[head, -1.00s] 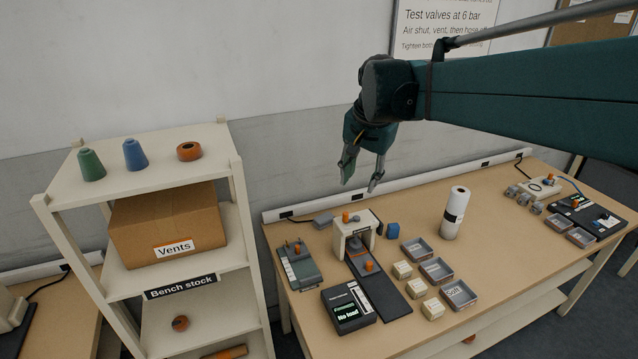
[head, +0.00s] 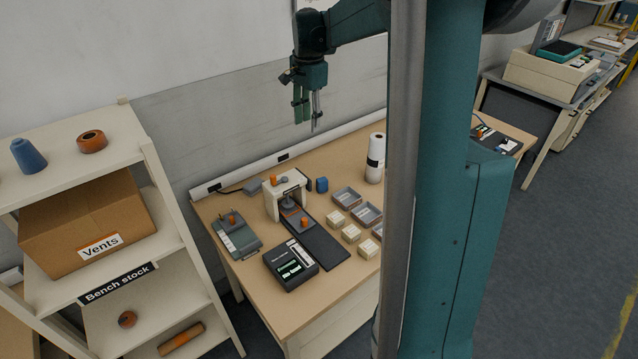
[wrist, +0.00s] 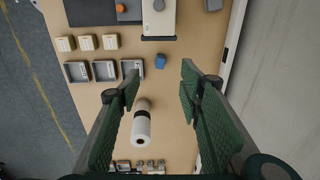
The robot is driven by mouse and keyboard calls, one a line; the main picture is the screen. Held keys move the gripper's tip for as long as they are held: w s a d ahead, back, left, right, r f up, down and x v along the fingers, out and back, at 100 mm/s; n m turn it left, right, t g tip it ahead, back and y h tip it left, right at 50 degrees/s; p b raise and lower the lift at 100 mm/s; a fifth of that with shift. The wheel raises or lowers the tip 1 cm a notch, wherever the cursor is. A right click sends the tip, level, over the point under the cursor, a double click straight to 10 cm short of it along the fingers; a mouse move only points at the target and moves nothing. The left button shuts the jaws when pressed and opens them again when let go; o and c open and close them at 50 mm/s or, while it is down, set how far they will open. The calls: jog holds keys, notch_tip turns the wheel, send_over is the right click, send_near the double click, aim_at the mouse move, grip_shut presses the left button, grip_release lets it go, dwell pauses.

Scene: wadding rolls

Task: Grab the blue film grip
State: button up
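Two blue things could be the film grip, and I cannot tell which is meant. A small blue block (head: 322,185) sits on the bench beside the white press, and it also shows in the wrist view (wrist: 160,61). In the wrist view my gripper (wrist: 160,72) is open and empty, with the blue block showing between the fingertips, farther off below.
The white press (head: 287,194) stands left of the block, grey trays (head: 347,197) and several cream blocks to its right. A white roll (head: 375,160) stands upright farther right. An orange ring (head: 92,141) lies on the top shelf. My column hides the bench's right part.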

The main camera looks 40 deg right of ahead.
jog(key=w+d+f+m, duration=0.2)
jog(key=d+f, duration=0.1)
jog(key=d, duration=0.4)
send_over(320, 180)
jog(key=shift+m+g, duration=0.3)
jog(key=shift+g, duration=0.1)
notch_tip(320, 180, down, 22)
jog(key=shift+d+f+p, duration=0.1)
jog(key=shift+f+p, duration=0.15)
jog(key=shift+p, duration=0.05)
jog(key=shift+f, duration=0.25)
jog(key=shift+f, duration=0.15)
jog(key=shift+f, duration=1.15)
jog(key=shift+f, duration=0.15)
jog(key=shift+w+f+b, duration=0.1)
jog(key=shift+f+b, duration=0.45)
jog(key=shift+f, duration=1.9)
jog(key=c, duration=1)
